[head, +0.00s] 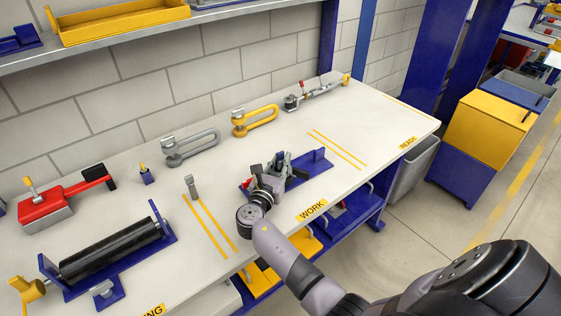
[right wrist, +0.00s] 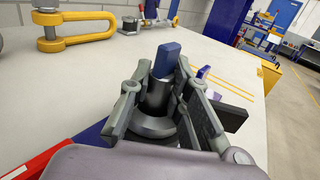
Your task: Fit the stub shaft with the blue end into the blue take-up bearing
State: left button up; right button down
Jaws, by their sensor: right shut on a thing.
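My right gripper (head: 272,176) is over the blue fixture (head: 316,166) in the WORK area of the bench. In the right wrist view its fingers (right wrist: 165,100) are shut on the stub shaft, a dark grey piece whose flat blue end (right wrist: 167,60) sticks up between the fingertips. A wide round dark collar (right wrist: 152,126) shows low between the fingers; I cannot tell whether it belongs to the shaft or to what is below. The gripper hides most of the fixture, and I cannot make out the blue take-up bearing's bore. My left gripper is not in view.
A black roller (head: 110,250) in a blue frame lies at the left, near a red tool (head: 62,203). A grey stub (head: 192,187) stands upright on the bench. Grey (head: 190,147) and yellow (head: 255,120) shackles lie along the back. The bench's right end is mostly clear.

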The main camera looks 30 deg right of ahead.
jog(key=shift+f+b, duration=0.55)
jog(key=shift+f, duration=0.2)
jog(key=c, duration=1.4)
grip_release()
jog(key=v, duration=1.2)
jog(key=o, duration=1.2)
jog(key=shift+r, duration=0.1)
